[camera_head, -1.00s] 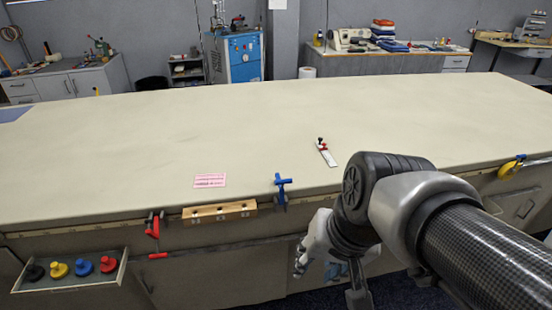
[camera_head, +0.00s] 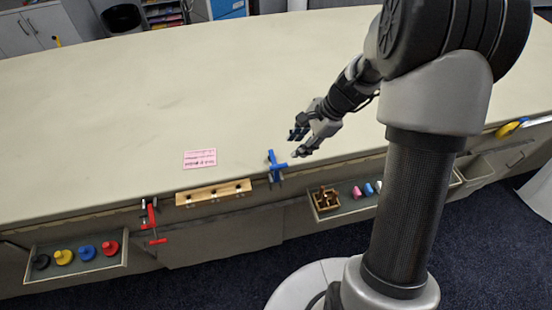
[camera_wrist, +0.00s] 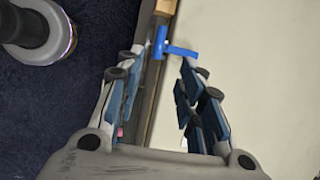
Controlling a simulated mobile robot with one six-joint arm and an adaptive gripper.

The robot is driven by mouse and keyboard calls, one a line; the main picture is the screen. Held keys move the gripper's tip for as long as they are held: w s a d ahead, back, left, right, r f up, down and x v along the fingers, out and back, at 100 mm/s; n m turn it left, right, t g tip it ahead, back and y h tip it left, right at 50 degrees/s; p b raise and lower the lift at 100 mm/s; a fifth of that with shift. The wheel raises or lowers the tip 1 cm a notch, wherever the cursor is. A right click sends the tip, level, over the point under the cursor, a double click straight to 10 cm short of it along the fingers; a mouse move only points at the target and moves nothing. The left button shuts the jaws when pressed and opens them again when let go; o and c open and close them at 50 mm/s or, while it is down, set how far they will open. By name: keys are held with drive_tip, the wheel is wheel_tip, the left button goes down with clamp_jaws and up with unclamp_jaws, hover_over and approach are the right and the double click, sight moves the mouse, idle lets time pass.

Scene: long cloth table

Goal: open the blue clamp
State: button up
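The blue clamp (camera_head: 276,167) sits on the table's front edge, just right of the wooden block with holes. My gripper (camera_head: 298,142) is above the tabletop, close to the clamp on its upper right, with its fingers apart. In the wrist view, the blue clamp (camera_wrist: 181,51) lies ahead of the fingertips, its bar pointing right and its upright part close to the left fingertip. The fingers of my gripper (camera_wrist: 167,58) are spread with nothing held between them. I cannot tell how far the tips are from the clamp.
A red clamp (camera_head: 151,213) is on the edge to the left, beside the wooden block (camera_head: 213,193). A pink note (camera_head: 200,158) lies on the cloth table (camera_head: 120,120). Open drawers with coloured knobs (camera_head: 87,252) and a wooden piece (camera_head: 326,201) jut out below the edge.

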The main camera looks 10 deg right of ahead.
sight(279, 166)
drive_tip(key=b+x, duration=0.3)
drive_tip(key=x, duration=1.2)
drive_tip(key=shift+a+f, duration=0.15)
drive_tip(key=c, duration=0.8)
drive_tip(key=shift+s, duration=0.1)
clamp_jaws()
